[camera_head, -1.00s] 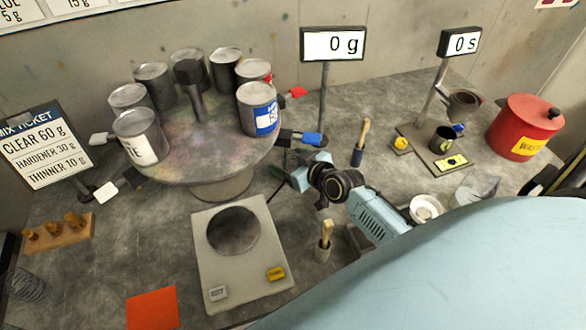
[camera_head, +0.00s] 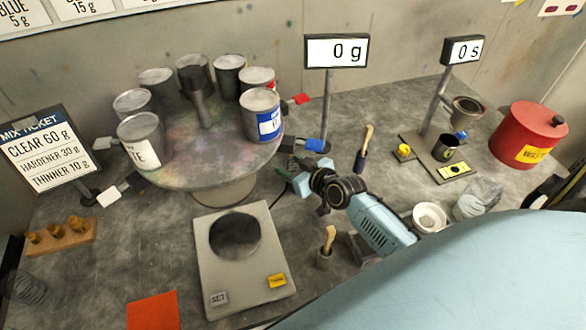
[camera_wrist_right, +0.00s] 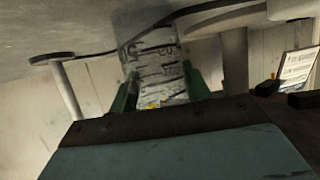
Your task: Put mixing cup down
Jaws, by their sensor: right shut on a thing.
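The mixing cup (camera_wrist_right: 158,65), clear with dark graduation marks, is between the green fingers of my right gripper (camera_wrist_right: 165,90) in the right wrist view. In the head view my right gripper (camera_head: 287,165) is over the table just right of the round turntable, and the cup in it is hard to make out. The scale (camera_head: 246,287), with a dark round plate (camera_head: 235,235), is to the lower left of this gripper; its display (camera_head: 337,51) reads 0 g. My left gripper is not in view.
Several paint cans (camera_head: 141,139) stand on the turntable (camera_head: 205,160). A red waste can (camera_head: 528,134) and a timer stand (camera_head: 440,150) are at right. An orange square (camera_head: 153,310) and a wooden peg block (camera_head: 60,238) lie at left.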

